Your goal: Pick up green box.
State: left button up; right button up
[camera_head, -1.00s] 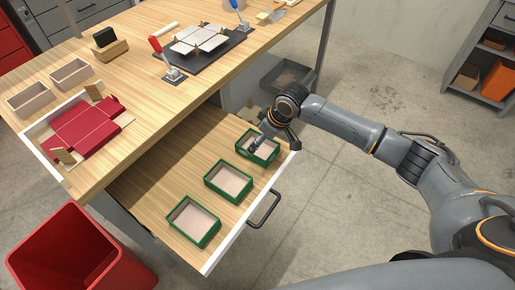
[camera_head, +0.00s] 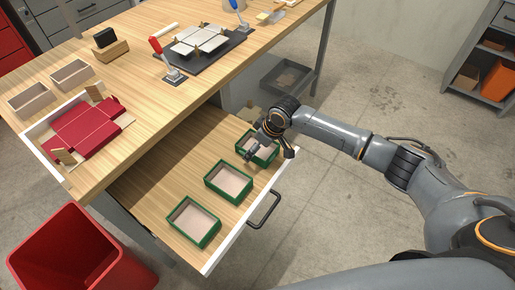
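Three open green boxes with pale insides stand in a row in the pulled-out wooden drawer (camera_head: 150,190). The near green box (camera_head: 193,222) and the middle green box (camera_head: 229,181) are fully in view. The far green box (camera_head: 266,152) is partly covered by my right gripper (camera_head: 260,150). My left gripper is not in view.
The workbench (camera_head: 135,90) above the drawer holds a red flat box blank (camera_head: 85,125) in a white tray, wooden trays and a dark clamp fixture (camera_head: 205,48). A red bin (camera_head: 80,255) stands at lower left. The drawer handle (camera_head: 264,210) sticks out to the right.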

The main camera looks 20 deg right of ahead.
jog(key=c, duration=1.1)
